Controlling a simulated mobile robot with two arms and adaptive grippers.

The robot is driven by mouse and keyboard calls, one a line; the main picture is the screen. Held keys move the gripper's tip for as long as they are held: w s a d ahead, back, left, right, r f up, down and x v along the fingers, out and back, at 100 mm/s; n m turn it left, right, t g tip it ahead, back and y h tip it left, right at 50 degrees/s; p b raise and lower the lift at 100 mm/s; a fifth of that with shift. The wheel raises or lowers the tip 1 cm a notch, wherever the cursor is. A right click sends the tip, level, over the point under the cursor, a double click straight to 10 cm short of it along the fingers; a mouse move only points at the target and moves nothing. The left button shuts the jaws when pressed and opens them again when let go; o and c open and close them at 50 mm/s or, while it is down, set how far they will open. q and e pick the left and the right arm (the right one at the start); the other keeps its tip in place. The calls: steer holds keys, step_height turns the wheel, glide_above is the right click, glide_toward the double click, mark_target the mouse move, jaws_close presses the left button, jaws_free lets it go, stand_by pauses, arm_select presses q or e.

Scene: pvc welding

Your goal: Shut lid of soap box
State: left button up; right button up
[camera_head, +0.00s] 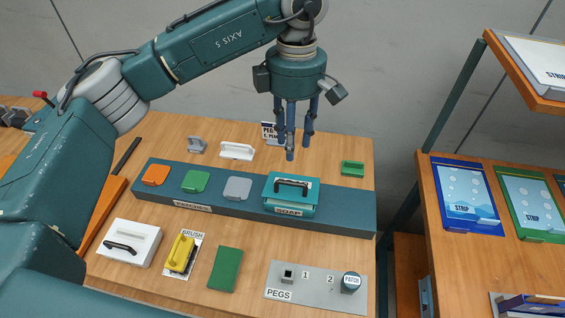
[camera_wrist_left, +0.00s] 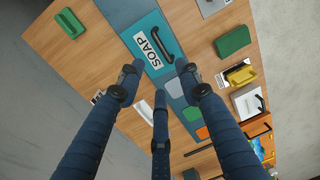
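The teal soap box (camera_head: 290,202) stands on the dark blue strip, right of the middle of the table. Its lid (camera_head: 273,188) has a black handle (camera_head: 292,184) and covers the top; I see no clear gap under it, but cannot tell whether it is fully down. A soap label (camera_head: 288,212) shows at the front. In the left wrist view the box (camera_wrist_left: 150,45) lies beyond my fingers with its handle (camera_wrist_left: 162,46) on top. My left gripper (camera_head: 296,148) hangs above and behind the box, fingers spread and empty; they also show in the wrist view (camera_wrist_left: 160,85). My right gripper is not in view.
Orange (camera_head: 155,175), green (camera_head: 195,181) and grey (camera_head: 237,188) pieces sit left of the box on the strip. A white box (camera_head: 130,243), yellow brush (camera_head: 181,253) and peg plate (camera_head: 315,288) are in front. A shelf (camera_head: 430,185) stands at right.

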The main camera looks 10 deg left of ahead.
arm_select(q)
steer(key=p, duration=0.3)
glide_above(289, 189)
step_height(289, 189, down, 10)
steer(key=shift+r, duration=0.15)
steer(key=shift+f, duration=0.5)
steer(key=shift+c, duration=0.3)
jaws_close()
